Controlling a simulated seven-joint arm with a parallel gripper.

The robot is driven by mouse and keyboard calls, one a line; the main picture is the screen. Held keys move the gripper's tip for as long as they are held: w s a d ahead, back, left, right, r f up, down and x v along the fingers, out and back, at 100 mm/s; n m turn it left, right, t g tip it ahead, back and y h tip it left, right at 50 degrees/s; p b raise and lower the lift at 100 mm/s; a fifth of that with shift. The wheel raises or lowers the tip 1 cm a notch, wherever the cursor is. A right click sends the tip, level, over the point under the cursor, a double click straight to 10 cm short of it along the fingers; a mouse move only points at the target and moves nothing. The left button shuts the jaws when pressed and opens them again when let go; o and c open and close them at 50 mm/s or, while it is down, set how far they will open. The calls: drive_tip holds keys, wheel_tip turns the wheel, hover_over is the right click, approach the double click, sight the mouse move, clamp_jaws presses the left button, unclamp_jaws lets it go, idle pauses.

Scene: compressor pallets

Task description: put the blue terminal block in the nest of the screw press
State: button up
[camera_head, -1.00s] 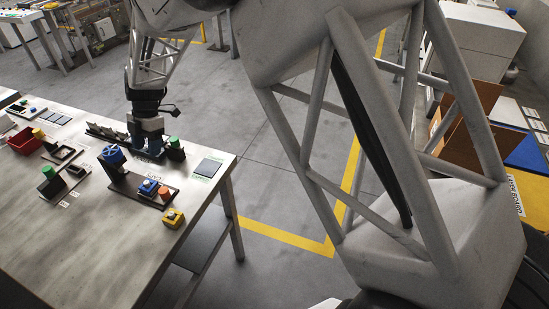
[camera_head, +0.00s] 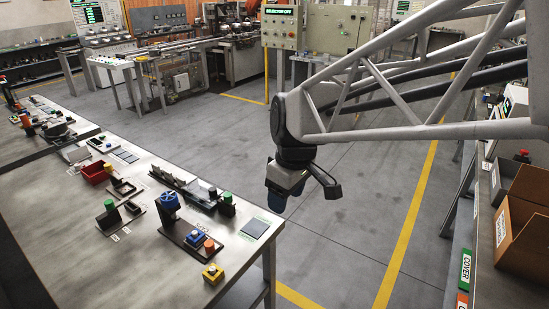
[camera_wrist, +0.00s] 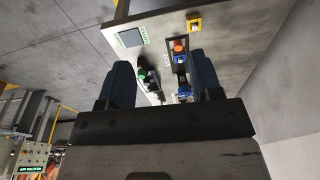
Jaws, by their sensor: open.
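The screw press, with its blue-topped post (camera_head: 168,203) and dark base, stands on the grey table. A small blue block (camera_head: 197,238) sits on that base beside an orange button; it looks like the terminal block, though I cannot tell how it is seated. It also shows in the wrist view (camera_wrist: 180,58). My gripper (camera_head: 277,201) hangs beyond the table's right edge, apart from the press, fingers downward. In the wrist view its two dark-blue fingers (camera_wrist: 163,82) are wide apart with nothing held; the press lies beyond them, its post partly hidden by my gripper's body.
A yellow box with a button (camera_head: 213,273) stands before the press. A dark pad (camera_head: 255,228) lies at the table's right edge. A rail fixture (camera_head: 185,187) and green-topped post (camera_head: 227,204) stand behind. A red bin (camera_head: 97,172) is left; open floor lies right.

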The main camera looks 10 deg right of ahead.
drive_tip(key=s+d+m, duration=0.3)
drive_tip(key=s+m, duration=0.1)
drive_tip(key=s, duration=0.3)
drive_tip(key=s+d+m+t+h, duration=0.1)
drive_tip(key=s+d+m, duration=0.2)
drive_tip(key=s, duration=0.4)
drive_tip(key=shift+d+f+m+t, duration=0.2)
drive_tip(key=shift+m+t, duration=0.1)
drive_tip(key=shift+m, duration=0.6)
